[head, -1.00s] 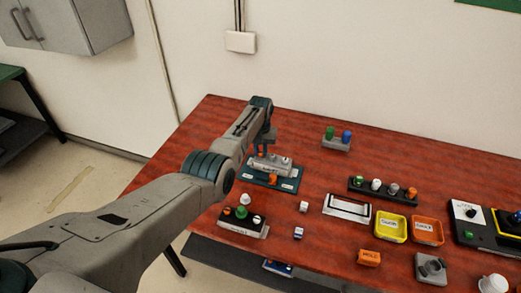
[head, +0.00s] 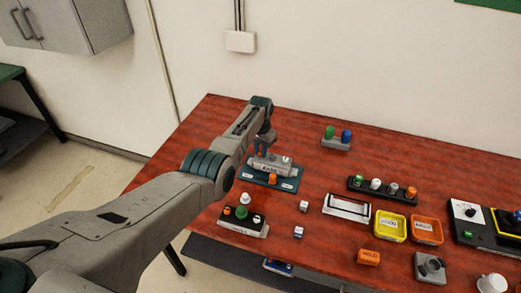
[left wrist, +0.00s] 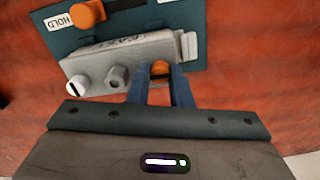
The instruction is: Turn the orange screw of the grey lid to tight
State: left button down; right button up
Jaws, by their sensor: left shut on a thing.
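The grey lid (head: 272,165) lies on a dark teal base plate (head: 283,183) at the left of the table. In the left wrist view the lid (left wrist: 125,52) carries a white slotted screw (left wrist: 77,86), a grey hex nut (left wrist: 117,76) and the orange screw (left wrist: 160,69). My left gripper (left wrist: 162,80) is shut on the orange screw, one blue finger on each side. The fingers hide most of the screw, so its turn angle cannot be read. In the head view my left gripper (head: 262,149) is at the lid's back left. My right gripper is not in view.
An orange knob (left wrist: 87,14) stands on the plate by a HOLD label. A dark block with coloured knobs (head: 243,220) and small white cubes are in front. Yellow (head: 390,226) and orange trays are at the right. The table behind the lid is clear.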

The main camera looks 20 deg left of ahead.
pick_arm(q)
jog(key=c, duration=1.3)
grip_release()
jog(key=shift+r, duration=0.65)
notch_tip(320, 180, up, 10)
jog(key=b, duration=0.1)
jog(key=shift+f+b, duration=0.25)
jog(key=shift+b, duration=0.15)
